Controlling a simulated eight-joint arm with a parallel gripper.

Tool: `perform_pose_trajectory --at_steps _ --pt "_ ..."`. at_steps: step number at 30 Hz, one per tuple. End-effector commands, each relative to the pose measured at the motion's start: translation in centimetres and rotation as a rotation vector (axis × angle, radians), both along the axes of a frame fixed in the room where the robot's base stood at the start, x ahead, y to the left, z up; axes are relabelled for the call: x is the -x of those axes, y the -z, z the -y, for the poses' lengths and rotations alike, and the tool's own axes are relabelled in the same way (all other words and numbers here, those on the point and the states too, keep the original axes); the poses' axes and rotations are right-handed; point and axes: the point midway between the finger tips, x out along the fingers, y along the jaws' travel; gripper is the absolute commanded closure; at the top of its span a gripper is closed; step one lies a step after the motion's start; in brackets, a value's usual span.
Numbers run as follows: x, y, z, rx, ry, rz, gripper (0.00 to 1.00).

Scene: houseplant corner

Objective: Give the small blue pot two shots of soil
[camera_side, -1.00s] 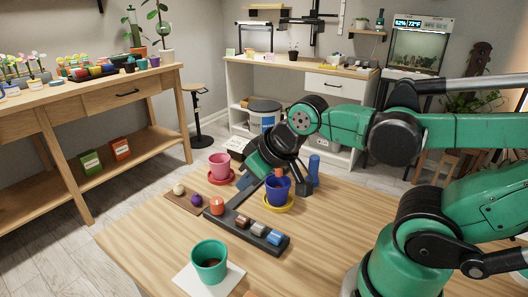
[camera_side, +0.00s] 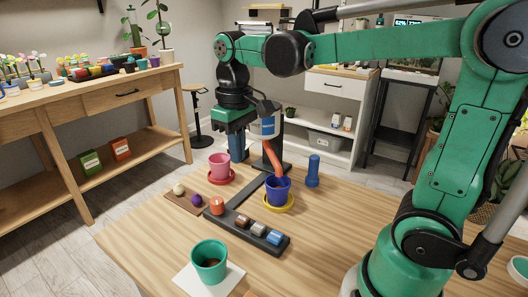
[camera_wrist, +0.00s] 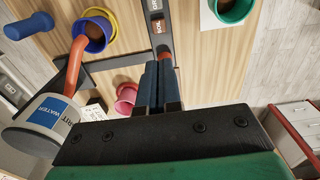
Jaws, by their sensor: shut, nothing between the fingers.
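The small blue pot (camera_side: 278,192) stands on a yellow saucer (camera_side: 290,207). An orange spout (camera_side: 271,158) curves down from a white tank (camera_side: 263,128) to its mouth. In the wrist view the blue pot (camera_wrist: 94,36) shows something brown inside; the amount is unclear. A black panel (camera_side: 231,222) in front carries an orange knob (camera_side: 217,206) and brown (camera_side: 243,221), pale (camera_side: 258,228) and blue (camera_side: 275,237) buttons. In the wrist view a word on it looks like SOIL. My gripper (camera_side: 237,156) is shut and empty, above and left of the blue pot.
A pink pot (camera_side: 219,163) on a red saucer stands left of the blue pot. A teal pot (camera_side: 210,256) on a white sheet stands at the front. A blue cylinder (camera_side: 313,172) stands to the right. A board with two small balls (camera_side: 179,189) lies left.

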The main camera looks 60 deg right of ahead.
Motion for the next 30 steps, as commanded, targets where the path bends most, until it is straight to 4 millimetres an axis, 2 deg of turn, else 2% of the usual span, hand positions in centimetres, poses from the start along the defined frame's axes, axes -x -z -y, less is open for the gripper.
perform_pose_trajectory --at_steps 9,14,30 --pt "0.0 0.1 0.0 0.000 0.000 0.000 1.00" --pt "0.0 1.1 0.0 0.000 0.000 0.000 1.00" --pt "0.0 10.1 0.0 0.000 0.000 0.001 1.00"
